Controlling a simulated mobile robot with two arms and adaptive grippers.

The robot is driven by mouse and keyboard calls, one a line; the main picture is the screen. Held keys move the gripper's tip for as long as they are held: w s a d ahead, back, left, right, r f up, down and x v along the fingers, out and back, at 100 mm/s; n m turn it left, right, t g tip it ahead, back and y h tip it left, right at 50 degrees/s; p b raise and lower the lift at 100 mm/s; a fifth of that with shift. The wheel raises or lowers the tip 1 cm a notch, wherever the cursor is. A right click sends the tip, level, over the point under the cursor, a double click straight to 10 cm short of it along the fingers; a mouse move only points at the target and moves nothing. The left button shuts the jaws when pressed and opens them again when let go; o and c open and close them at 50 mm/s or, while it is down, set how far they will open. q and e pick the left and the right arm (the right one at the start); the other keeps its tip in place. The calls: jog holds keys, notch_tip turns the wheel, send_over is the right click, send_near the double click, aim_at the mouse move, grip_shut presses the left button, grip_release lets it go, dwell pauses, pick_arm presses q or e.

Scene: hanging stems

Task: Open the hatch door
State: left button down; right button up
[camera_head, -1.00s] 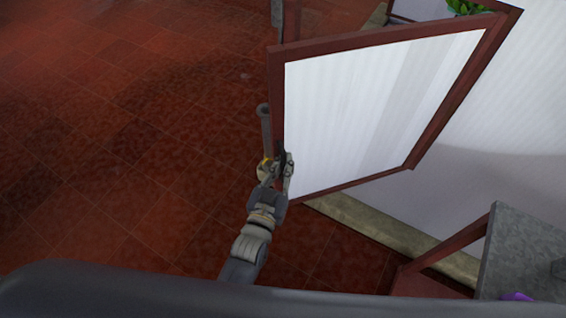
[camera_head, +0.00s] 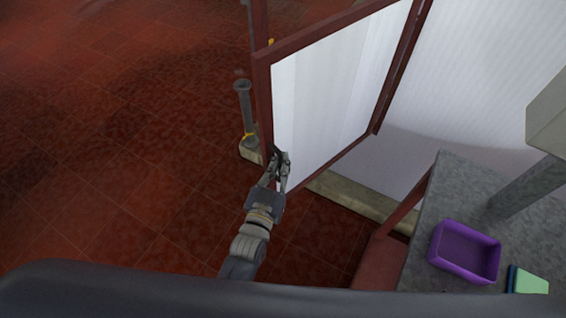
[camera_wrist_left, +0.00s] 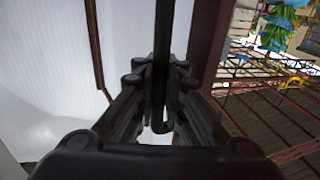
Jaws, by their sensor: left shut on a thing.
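The hatch door (camera_head: 330,85) is a white ribbed panel in a dark red frame, standing open at an angle from the white wall. My left gripper (camera_head: 279,160) is at the lower part of the door's near left edge. In the left wrist view my left gripper (camera_wrist_left: 160,100) is shut on a dark upright handle bar (camera_wrist_left: 163,45). The door's red frame (camera_wrist_left: 208,45) is just right of the bar there, and the white panel fills the left. The fingers partly hide the bar's lower end. My right gripper is not in view.
A grey post (camera_head: 243,110) stands on the floor left of the door. A grey bench (camera_head: 455,190) at the right carries a purple tray (camera_head: 465,252) and a green-topped item (camera_head: 529,282). The red tiled floor (camera_head: 110,160) at left is clear.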

pick_arm(q)
jog(key=shift+a+f, duration=0.25)
jog(key=shift+a, duration=0.1)
jog(key=c, duration=1.8)
grip_release()
jog(key=shift+s, duration=0.1)
jog(key=shift+o, duration=0.7)
jog(key=shift+s+a+r, duration=0.1)
jog(key=shift+s+r, duration=0.05)
jog(key=shift+r, duration=0.1)
jog(key=v, duration=1.2)
